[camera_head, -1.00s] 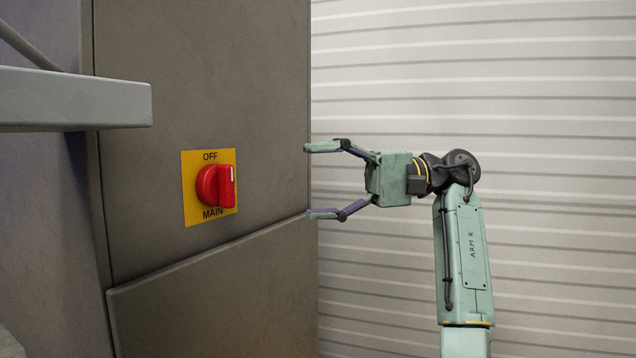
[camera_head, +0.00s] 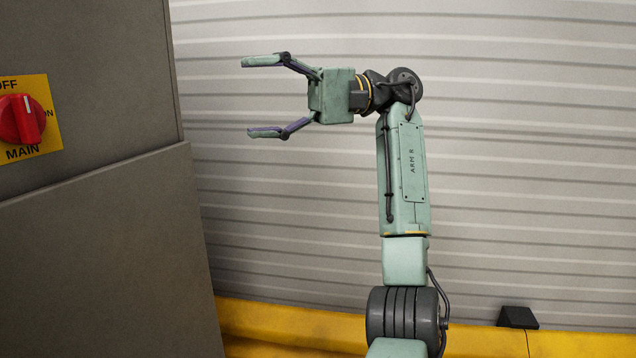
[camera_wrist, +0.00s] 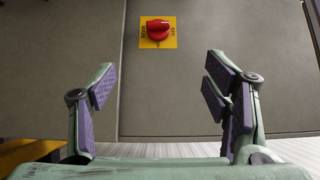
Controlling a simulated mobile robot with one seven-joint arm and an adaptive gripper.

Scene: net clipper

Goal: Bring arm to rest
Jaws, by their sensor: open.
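My gripper (camera_head: 264,96) is open and empty in the head view, raised in front of the ribbed wall and pointing left. Its two fingers are spread wide, with nothing between them. In the wrist view the open fingers (camera_wrist: 157,90) show purple pads. A red rotary switch (camera_head: 21,119) on a yellow plate marked OFF, ON and MAIN sits at the left edge of the head view. It also shows in the wrist view (camera_wrist: 158,29), beyond the fingertips and apart from them.
The grey cabinet (camera_head: 95,90) fills the left of the head view, its lower part (camera_head: 110,265) standing out. A ribbed light wall (camera_head: 520,150) lies behind my arm. A yellow beam (camera_head: 285,322) runs low along it, with a small black block (camera_head: 517,317). Space around my gripper is clear.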

